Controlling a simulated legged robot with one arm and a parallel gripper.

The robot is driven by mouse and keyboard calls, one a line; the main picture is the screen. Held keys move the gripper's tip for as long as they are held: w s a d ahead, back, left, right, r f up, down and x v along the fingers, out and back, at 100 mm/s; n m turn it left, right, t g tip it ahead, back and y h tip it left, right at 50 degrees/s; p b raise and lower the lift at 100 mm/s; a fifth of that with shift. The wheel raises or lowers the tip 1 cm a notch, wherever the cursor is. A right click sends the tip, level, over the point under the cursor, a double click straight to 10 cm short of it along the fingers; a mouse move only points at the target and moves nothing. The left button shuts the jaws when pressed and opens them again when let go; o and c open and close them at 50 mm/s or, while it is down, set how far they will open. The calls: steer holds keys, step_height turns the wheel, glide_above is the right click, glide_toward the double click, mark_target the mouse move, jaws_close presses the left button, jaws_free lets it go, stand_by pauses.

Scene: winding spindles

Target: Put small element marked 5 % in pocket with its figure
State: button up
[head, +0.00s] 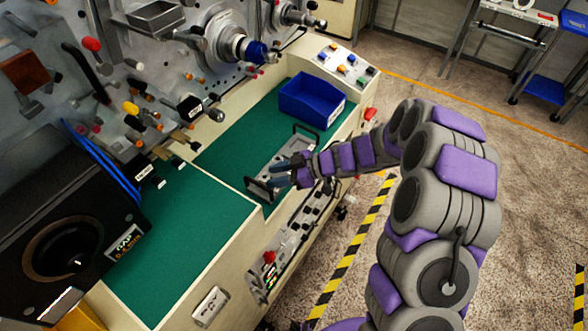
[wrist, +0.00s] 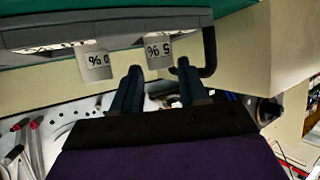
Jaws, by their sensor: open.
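A grey tray (head: 262,163) with black end handles lies along the front edge of the green worktop. In the wrist view the tray (wrist: 60,42) crosses the top. Two pale pieces with upside-down print show at its near side: one marked 5 % (wrist: 158,50), and one to its left ending in 0 % (wrist: 97,62). I cannot tell whether they are loose elements or fixed labels. My gripper (head: 277,171) is open at the tray's near end. In the wrist view its fingers (wrist: 159,70) point toward the 5 % piece, which shows between their tips. Pocket figures are not readable.
A blue bin (head: 312,100) stands on the worktop (head: 225,140) beyond the tray. A black handle (wrist: 209,52) is close to the right finger. The machine's spindles and knobs (head: 130,108) rise at the left. Bare green worktop lies left of the tray.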

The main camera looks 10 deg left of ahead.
steer(key=p+v, duration=0.2)
steer(key=v, duration=0.9)
steer(key=shift+d+p, duration=0.2)
steer(key=shift+p, duration=0.2)
steer(key=shift+r, duration=0.1)
